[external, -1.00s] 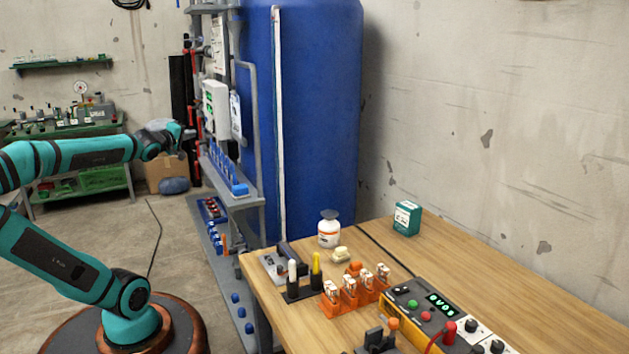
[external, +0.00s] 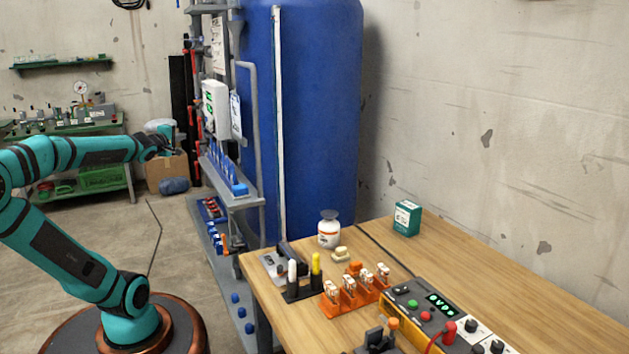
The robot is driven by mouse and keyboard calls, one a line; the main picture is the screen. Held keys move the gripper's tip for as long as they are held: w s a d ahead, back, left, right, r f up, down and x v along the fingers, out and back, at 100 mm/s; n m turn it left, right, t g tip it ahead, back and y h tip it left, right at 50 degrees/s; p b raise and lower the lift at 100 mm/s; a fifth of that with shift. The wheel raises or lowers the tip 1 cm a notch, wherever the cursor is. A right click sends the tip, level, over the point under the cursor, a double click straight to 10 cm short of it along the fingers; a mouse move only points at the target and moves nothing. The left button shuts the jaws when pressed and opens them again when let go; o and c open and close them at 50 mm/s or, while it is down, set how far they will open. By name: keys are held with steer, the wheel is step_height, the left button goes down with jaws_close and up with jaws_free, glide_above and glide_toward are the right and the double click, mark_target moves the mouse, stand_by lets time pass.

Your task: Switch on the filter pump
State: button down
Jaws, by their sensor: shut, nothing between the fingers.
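My gripper (external: 190,153) is at the end of the teal arm, at the left of the external view, close in front of the grey pipe rack. It looks small and partly blends with the rack; its fingers are shut and hold nothing. A white control box (external: 214,110) with a small green mark is mounted on the rack, above and to the right of the gripper. Whether this box belongs to the filter pump, I cannot tell. No pump or switch can be clearly made out. Whether my gripper touches the rack is unclear.
A tall blue tank (external: 315,120) stands behind the rack. A wooden table (external: 480,260) at the right holds a yellow meter (external: 425,305), orange clips (external: 340,300), a white bottle (external: 329,230) and a green box (external: 407,218). A green bench (external: 75,150) stands at the back left.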

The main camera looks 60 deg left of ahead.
steer(key=w+d+x, duration=0.2)
steer(key=x, duration=1)
steer(key=shift+w+a, duration=0.2)
steer(key=shift+f, duration=0.1)
stand_by(0.4)
steer(key=shift+w+f, duration=0.1)
steer(key=shift+w, duration=0.15)
steer(key=shift+s, duration=0.15)
stand_by(0.4)
steer(key=s+d+f, duration=0.1)
steer(key=s+d, duration=0.6)
steer(key=s, duration=0.3)
steer(key=shift+s+f, duration=0.2)
steer(key=shift+s, duration=0.2)
